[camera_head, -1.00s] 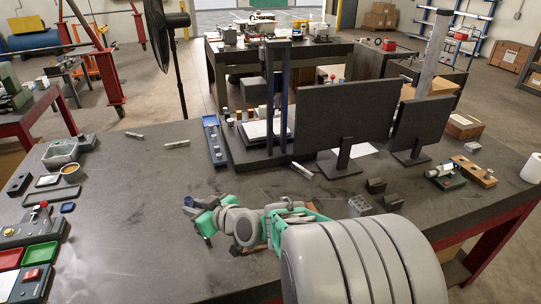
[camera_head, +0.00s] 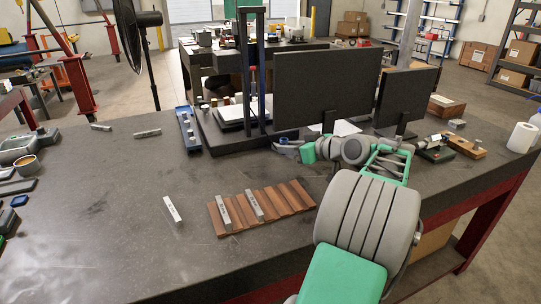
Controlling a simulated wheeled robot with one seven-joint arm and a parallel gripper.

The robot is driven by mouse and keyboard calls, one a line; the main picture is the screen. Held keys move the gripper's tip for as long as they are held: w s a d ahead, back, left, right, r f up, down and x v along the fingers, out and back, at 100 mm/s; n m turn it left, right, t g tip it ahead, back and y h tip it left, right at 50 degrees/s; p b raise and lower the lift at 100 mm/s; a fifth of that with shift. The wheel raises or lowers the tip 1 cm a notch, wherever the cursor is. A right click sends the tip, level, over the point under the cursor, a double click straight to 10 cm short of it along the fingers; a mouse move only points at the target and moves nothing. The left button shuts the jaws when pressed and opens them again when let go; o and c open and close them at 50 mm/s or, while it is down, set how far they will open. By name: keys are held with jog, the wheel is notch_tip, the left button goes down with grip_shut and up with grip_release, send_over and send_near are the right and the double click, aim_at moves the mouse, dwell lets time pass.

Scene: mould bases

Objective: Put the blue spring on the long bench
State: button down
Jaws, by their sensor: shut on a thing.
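My gripper (camera_head: 285,149) is above the near dark bench (camera_head: 110,215), close in front of the base of the press stand and the left monitor. It is shut. A small patch of blue (camera_head: 283,141) shows at its fingertips, which I take for the blue spring; its coils are too small to make out. My wrist and forearm extend to the right of the gripper. The near bench is long, with a dark top and red legs. Another dark bench (camera_head: 318,46) stands behind it.
A brown grooved board (camera_head: 286,198) holding metal pieces lies at the bench's front middle, with a light metal bar (camera_head: 172,208) to its left. A blue tray (camera_head: 188,130) and press stand (camera_head: 245,95) stand behind. Monitors (camera_head: 325,88) block the back right. The left middle is mostly clear.

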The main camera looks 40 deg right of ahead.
jog(key=w+d+f+p, duration=0.2)
jog(key=w+d+f, duration=0.2)
jog(key=w, duration=0.3)
send_over(281, 168)
notch_tip(281, 168, down, 5)
jog(key=shift+a+r+p, duration=0.1)
jog(key=shift+r+p, duration=0.05)
jog(key=shift+p, duration=0.15)
notch_tip(281, 168, down, 3)
jog(key=shift+r+p, duration=0.2)
jog(key=shift+p, duration=0.45)
jog(key=shift+f+b, duration=0.35)
jog(key=shift+f, duration=0.05)
jog(key=c, duration=1.2)
grip_release()
jog(key=shift+r, duration=0.1)
jog(key=shift+r+p, duration=0.3)
jog(key=shift+p, duration=0.15)
jog(key=b+v, duration=0.2)
jog(key=v, duration=1)
jog(key=shift+f+b, duration=0.25)
jog(key=shift+b, duration=0.1)
